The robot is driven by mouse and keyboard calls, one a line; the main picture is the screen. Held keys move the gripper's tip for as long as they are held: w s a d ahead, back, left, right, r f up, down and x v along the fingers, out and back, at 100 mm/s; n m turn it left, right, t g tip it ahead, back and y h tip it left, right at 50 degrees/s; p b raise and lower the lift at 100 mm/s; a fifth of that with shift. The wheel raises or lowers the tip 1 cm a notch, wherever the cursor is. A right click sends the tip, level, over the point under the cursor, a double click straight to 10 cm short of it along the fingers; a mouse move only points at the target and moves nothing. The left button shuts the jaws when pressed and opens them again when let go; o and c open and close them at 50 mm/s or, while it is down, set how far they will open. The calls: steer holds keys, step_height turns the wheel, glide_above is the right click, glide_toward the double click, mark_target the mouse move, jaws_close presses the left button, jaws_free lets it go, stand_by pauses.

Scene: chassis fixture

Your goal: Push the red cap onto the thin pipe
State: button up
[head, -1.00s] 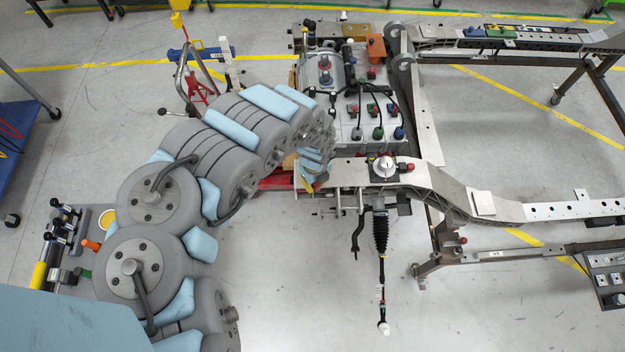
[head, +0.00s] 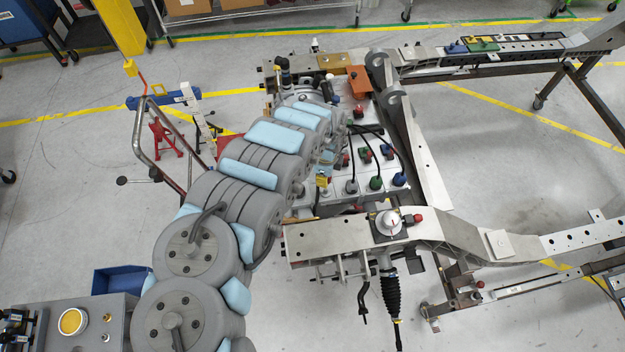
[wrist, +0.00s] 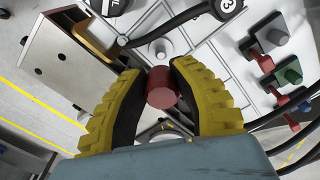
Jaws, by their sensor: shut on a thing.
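In the wrist view my gripper (wrist: 156,98) has two yellow ribbed fingers with dark inner pads. They are shut on the red cap (wrist: 162,88), a short cylinder held between the fingertips. A small grey end shows just beyond the cap; I cannot tell whether it is the thin pipe or whether the cap touches it. In the head view my arm reaches over the left side of the white box (head: 310,205), and its links largely hide the gripper. I cannot make out the held cap there.
Several red, green and blue connectors (head: 376,183) with black cables stand on the box. A grey metal rail (head: 330,243) lies in front, with a white round knob (head: 388,222) on it. In the wrist view a metal bracket (wrist: 80,55) stands left of the fingers.

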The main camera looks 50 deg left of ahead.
mark_target(324, 189)
steer(key=shift+d+f+b, duration=0.1)
steer(key=shift+f+b, duration=2.1)
steer(key=shift+f, duration=0.2)
steer(key=shift+r+p, duration=0.3)
steer(key=shift+p, duration=0.1)
steer(key=shift+p, duration=0.4)
steer(key=shift+f, duration=0.1)
steer(key=shift+f+b, duration=0.7)
steer(key=shift+f, duration=0.35)
steer(key=shift+f+b, duration=0.3)
steer(key=shift+f, duration=0.2)
steer(key=o, duration=0.8)
